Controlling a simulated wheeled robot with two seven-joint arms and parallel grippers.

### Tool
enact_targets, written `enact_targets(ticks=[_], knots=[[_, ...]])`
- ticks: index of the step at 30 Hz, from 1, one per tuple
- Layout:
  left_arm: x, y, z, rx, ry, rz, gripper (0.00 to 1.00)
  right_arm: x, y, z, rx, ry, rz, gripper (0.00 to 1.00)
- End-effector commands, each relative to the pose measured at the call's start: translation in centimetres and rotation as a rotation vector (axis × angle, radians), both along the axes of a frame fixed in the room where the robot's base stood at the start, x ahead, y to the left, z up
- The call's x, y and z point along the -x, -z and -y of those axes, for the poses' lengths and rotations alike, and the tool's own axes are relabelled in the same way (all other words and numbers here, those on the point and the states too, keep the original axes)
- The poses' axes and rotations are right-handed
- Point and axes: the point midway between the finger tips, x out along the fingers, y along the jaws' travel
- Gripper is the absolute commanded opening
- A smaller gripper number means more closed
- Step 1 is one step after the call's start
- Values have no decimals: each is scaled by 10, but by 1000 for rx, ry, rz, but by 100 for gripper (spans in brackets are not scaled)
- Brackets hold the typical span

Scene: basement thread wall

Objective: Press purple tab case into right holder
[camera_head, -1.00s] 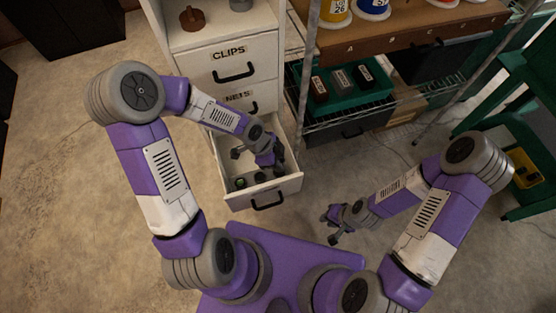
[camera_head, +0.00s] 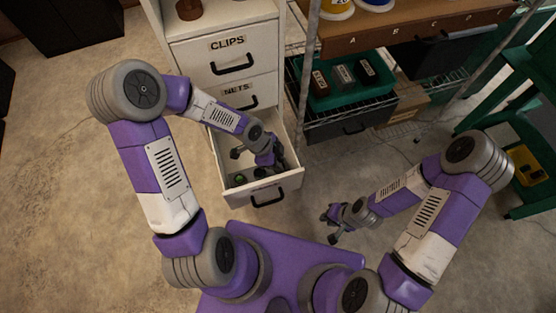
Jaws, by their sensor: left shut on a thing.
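My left gripper (camera_head: 272,163) reaches down into the open drawer (camera_head: 262,192) of the white cabinet. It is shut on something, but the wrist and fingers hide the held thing. I cannot make out a purple tab case. Small dark round things with green (camera_head: 239,179) lie on the drawer floor near the gripper. My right gripper (camera_head: 331,227) hangs open and empty over the floor, right of the drawer. I cannot tell which thing is the right holder.
The cabinet has shut drawers labelled CLIPS (camera_head: 228,43) and NETS (camera_head: 238,88). A wire rack to the right holds a green tray (camera_head: 318,101) with three small blocks. A lettered brown shelf (camera_head: 400,30) is above. A green stand (camera_head: 525,120) is at far right. Bare floor lies left.

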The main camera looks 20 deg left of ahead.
Motion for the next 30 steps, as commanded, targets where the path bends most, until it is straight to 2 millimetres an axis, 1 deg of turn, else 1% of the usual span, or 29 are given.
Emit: enact_targets(ticks=[14,15,20,27,30], knots=[[0,3,0,0,0,-1,0,0,3,0,0,0,0,23],[0,3,0,0,0,-1,28,0,3,0,0,0,0,23],[0,3,0,0,0,-1,52,0,3,0,0,0,0,23],[1,3,0,0,1,-2,53,0,2,0,0,0,0,23],[1,-1,0,0,1,-2,53,0,-1,0,0,0,0,23]])
